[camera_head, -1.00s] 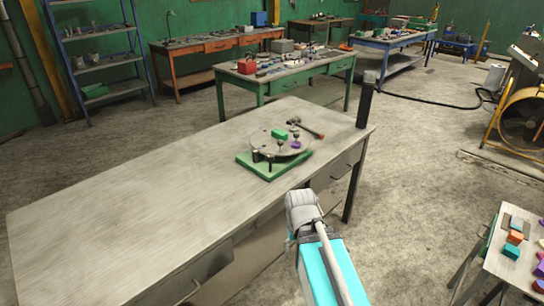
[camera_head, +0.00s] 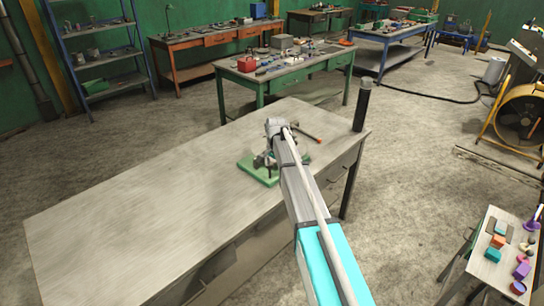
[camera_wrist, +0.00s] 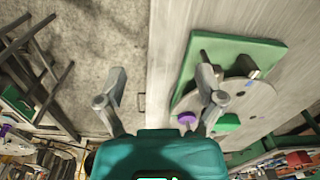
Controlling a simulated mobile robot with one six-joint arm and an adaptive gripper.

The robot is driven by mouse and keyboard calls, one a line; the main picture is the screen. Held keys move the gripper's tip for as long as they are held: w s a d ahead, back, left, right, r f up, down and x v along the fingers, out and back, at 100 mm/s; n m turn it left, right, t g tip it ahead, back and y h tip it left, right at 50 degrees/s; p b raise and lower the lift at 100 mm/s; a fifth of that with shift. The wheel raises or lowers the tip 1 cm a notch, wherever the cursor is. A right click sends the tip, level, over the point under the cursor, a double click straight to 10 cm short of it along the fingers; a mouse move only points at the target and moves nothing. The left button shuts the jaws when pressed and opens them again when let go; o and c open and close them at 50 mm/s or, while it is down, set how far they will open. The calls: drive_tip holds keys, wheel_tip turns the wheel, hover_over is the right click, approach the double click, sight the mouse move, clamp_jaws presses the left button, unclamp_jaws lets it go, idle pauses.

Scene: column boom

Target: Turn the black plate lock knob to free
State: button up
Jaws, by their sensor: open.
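A round grey plate (camera_wrist: 258,98) sits on a green base (camera_wrist: 262,50) at the right of the wrist view. In the head view the base (camera_head: 257,177) shows on the bench, with my arm covering most of the plate. A purple knob (camera_wrist: 187,117) and a green block (camera_wrist: 228,123) are on the plate. A dark post (camera_wrist: 203,57) stands at the base's edge, partly behind my right finger. I cannot tell which part is the black lock knob. My gripper (camera_wrist: 161,76) is open and empty, its right finger overlapping the plate's near edge, its left finger over the floor.
The grey bench (camera_head: 130,215) is clear to the left. A hammer (camera_head: 308,135) lies behind the plate, and a tall black cylinder (camera_head: 362,105) stands at the bench corner. A small table (camera_head: 497,240) with coloured blocks stands at the right.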

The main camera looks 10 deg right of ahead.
sight(270, 171)
drive_tip(key=w+r+m+p, duration=0.3)
drive_tip(key=w+r, duration=0.1)
drive_tip(key=w, duration=0.8)
drive_tip(key=shift+w+r+m+p, duration=0.3)
drive_tip(key=shift+w+r, duration=0.05)
drive_tip(key=shift+r, duration=0.05)
drive_tip(key=shift+d+f, duration=0.1)
drive_tip(key=shift+f, duration=0.15)
drive_tip(key=f+b, duration=1.3)
drive_tip(key=shift+w+f+b, duration=0.15)
drive_tip(key=shift+w+b, duration=0.1)
drive_tip(key=shift+b, duration=0.15)
